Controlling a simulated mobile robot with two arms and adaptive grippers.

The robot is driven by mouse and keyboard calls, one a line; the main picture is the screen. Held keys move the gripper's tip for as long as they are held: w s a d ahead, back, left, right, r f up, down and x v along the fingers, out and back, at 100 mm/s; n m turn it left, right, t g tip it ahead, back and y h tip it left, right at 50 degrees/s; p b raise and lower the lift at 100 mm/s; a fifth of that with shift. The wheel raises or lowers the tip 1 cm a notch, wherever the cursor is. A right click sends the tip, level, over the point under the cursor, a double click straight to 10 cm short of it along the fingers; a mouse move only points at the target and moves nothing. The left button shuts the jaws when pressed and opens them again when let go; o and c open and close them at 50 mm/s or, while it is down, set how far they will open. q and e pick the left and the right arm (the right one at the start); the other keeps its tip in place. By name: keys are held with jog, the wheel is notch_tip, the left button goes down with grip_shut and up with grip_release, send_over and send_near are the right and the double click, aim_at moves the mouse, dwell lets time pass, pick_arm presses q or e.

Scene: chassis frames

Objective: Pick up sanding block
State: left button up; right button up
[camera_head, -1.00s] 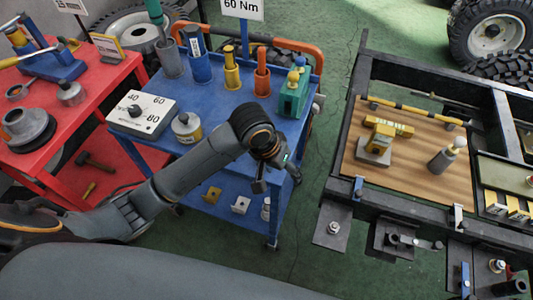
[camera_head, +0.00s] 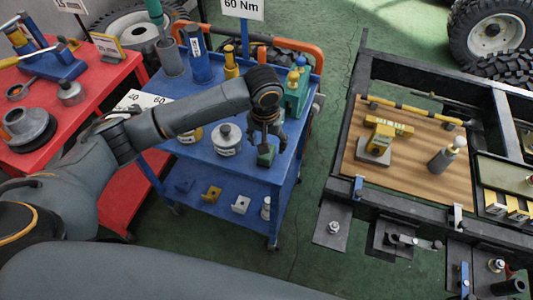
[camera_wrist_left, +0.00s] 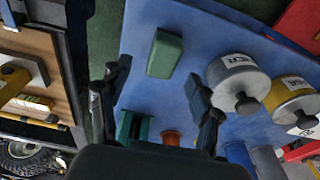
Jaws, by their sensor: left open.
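A green block (camera_head: 266,157), apparently the sanding block, lies on the blue cart top near its front right corner. In the left wrist view the green block (camera_wrist_left: 165,53) shows whole, lying flat beyond the fingertips. My left gripper (camera_head: 267,142) is above it, pointing down, and hides part of it in the head view. In the wrist view my left gripper (camera_wrist_left: 156,78) has its two fingers wide apart with nothing between the tips. The block lies ahead of the gap between the fingers, apart from them. My right gripper is not in view.
Labelled cans (camera_head: 226,141) stand left of the block on the blue cart (camera_head: 222,171). A dark green holder (camera_head: 295,92) and upright tubes (camera_head: 201,62) stand behind. The black chassis frame (camera_head: 342,135) is right, across a floor gap; a red table (camera_head: 55,137) is left.

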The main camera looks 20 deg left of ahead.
aim_at(267, 155)
pick_arm(q)
jog(key=shift+w+a+f+p, duration=0.1)
jog(key=shift+w+f+p, duration=0.1)
jog(key=shift+f, duration=1.25)
jog(key=shift+w+a+f+p, duration=0.1)
jog(key=shift+w+f+p, duration=0.05)
jog(key=shift+f, duration=1.25)
jog(key=c, duration=1.3)
